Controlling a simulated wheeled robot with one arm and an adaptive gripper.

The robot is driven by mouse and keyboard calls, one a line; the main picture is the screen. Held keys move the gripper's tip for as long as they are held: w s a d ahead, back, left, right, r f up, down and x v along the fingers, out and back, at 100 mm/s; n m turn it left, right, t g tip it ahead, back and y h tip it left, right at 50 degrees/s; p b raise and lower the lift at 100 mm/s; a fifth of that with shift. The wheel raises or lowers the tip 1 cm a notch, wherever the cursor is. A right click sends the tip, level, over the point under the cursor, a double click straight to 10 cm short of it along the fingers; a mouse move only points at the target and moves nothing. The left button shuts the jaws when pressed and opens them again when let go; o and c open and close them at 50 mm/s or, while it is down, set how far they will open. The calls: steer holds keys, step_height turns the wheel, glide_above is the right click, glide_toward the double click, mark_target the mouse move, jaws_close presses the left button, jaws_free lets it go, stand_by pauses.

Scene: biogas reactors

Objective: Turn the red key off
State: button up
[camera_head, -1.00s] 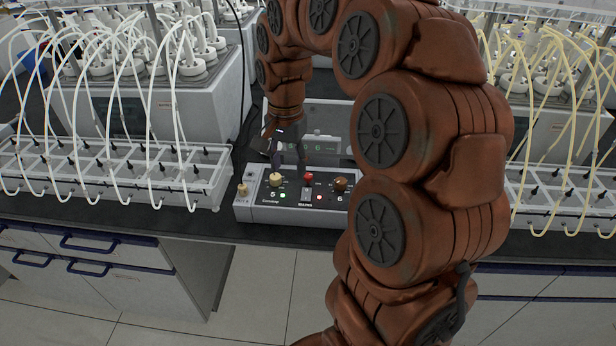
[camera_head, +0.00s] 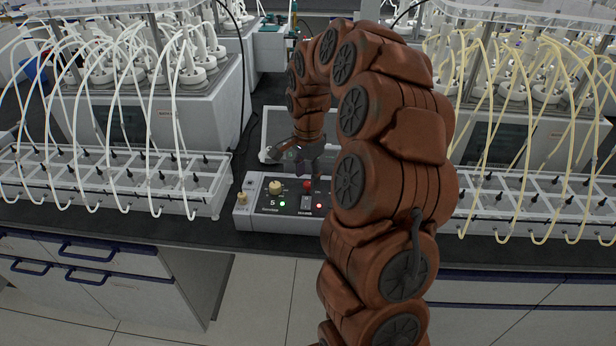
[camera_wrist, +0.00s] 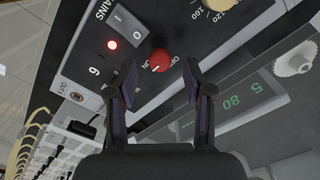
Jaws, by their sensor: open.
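The red key (camera_wrist: 160,60) is a round red knob on the grey control box, with "ON" and "OFF" printed by it in the wrist view. It also shows in the head view (camera_head: 307,186), behind the black-and-white rocker switch. My gripper (camera_wrist: 160,82) is open, its two dark fingers pointing at the key from either side in the wrist view. The key lies between and just beyond the fingertips; I see no contact. In the head view my gripper (camera_head: 302,170) hangs just above and behind the key, with the fingers partly blurred into the dark background.
The control box (camera_head: 252,222) carries a cream knob (camera_head: 275,187), a rocker switch (camera_wrist: 127,22) and a red light (camera_wrist: 112,44). White tube racks (camera_head: 205,200) stand left, another rack right (camera_head: 520,219). A green-lit display (camera_wrist: 240,99) is close to the fingers. My arm hides the box's right end.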

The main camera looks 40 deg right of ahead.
steer(key=shift+f, duration=1.05)
jaws_close()
